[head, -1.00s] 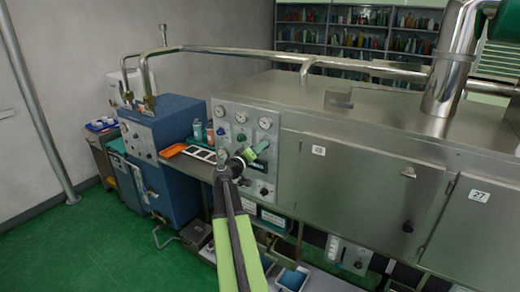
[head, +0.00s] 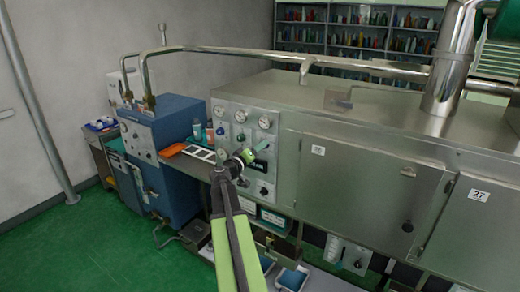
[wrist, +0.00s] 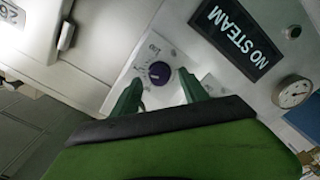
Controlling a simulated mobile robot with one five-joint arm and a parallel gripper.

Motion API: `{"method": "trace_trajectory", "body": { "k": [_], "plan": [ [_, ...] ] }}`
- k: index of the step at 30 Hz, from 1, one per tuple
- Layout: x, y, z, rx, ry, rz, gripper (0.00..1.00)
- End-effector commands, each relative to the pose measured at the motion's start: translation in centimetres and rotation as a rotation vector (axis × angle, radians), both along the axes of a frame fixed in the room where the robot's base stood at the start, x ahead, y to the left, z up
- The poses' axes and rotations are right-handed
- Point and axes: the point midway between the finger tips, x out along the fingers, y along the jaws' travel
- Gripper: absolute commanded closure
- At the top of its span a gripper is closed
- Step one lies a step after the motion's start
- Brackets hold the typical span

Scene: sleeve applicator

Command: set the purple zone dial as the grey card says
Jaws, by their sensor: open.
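The purple dial (wrist: 160,73) shows in the wrist view on a pale square plate, with small lettering above it and a light mark near its lower edge. I cannot read its setting surely. My gripper (wrist: 162,92) is open, its two green fingers apart on either side below the dial, with nothing between them. In the head view my gripper (head: 246,156) is in front of the gauge panel (head: 228,108) and covers part of it. I cannot make out the dial there, nor a grey card with readable writing.
A dark NO STEAM sign (wrist: 236,40) and a round gauge (wrist: 293,92) are close to the dial. A blue cabinet (head: 178,135) and a white frame with dark squares (head: 200,152) are at the left.

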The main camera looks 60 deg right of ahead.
Motion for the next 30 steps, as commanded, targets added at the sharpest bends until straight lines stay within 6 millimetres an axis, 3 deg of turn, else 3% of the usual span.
{"method": "trace_trajectory", "body": {
  "k": [12,18,23,30],
  "plan": [
    [-0.2,11.2,0.0,0.0,0.0,0.003,0.48],
    [0.0,15.2,0.0,0.0,-0.001,0.001,0.48],
    [0.0,16.5,0.0,0.001,-0.001,0.001,0.48],
    [0.1,16.6,0.0,0.001,-0.001,-0.001,0.48]
  ]
}}
